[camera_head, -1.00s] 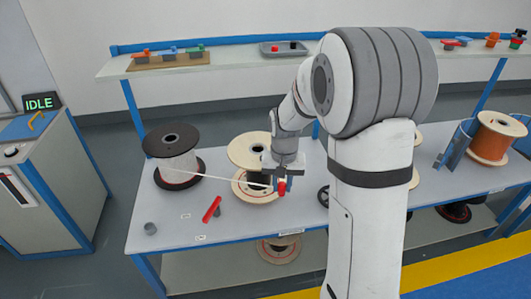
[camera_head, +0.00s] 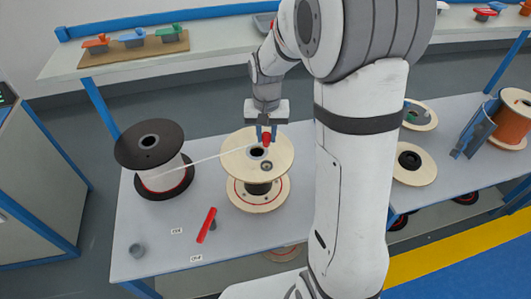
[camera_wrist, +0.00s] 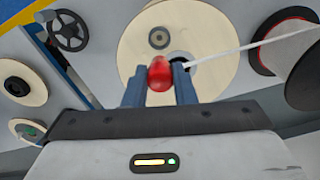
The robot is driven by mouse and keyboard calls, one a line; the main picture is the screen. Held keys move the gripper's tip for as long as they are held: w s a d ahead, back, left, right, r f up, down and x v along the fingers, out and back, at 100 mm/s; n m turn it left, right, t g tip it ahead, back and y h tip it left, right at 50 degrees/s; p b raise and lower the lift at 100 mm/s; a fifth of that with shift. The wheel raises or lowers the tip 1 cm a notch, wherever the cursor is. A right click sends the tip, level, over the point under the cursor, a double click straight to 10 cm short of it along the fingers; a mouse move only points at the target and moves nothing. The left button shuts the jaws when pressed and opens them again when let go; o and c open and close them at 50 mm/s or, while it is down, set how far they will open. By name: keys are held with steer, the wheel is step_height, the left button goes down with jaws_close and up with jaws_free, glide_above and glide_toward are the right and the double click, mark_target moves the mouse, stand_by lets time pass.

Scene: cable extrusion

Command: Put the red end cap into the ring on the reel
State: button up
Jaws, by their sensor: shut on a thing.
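My gripper (camera_head: 266,131) is shut on the red end cap (camera_head: 267,140), above the upper flange of the wooden reel (camera_head: 236,166). In the wrist view the cap (camera_wrist: 160,73) sits between the two blue-grey fingers. A white cable (camera_head: 207,158) runs from the black-flanged reel (camera_head: 133,158) to the cap; its join is hidden at the fingers. The small grey ring (camera_head: 266,167) is on the wooden flange, just in front of the cap in the head view. It also shows in the wrist view (camera_wrist: 158,37), apart from the cap. The dark centre hole (camera_head: 257,152) lies close by.
More reels (camera_head: 415,165) stand right of my arm. A shelf (camera_head: 120,62) with small parts runs behind.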

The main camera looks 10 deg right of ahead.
step_height(320, 180, down, 6)
steer(key=shift+r, duration=0.25)
steer(key=shift+f+p, duration=0.35)
steer(key=shift+f, duration=1.6)
steer(key=shift+f, duration=0.15)
steer(key=o, duration=1)
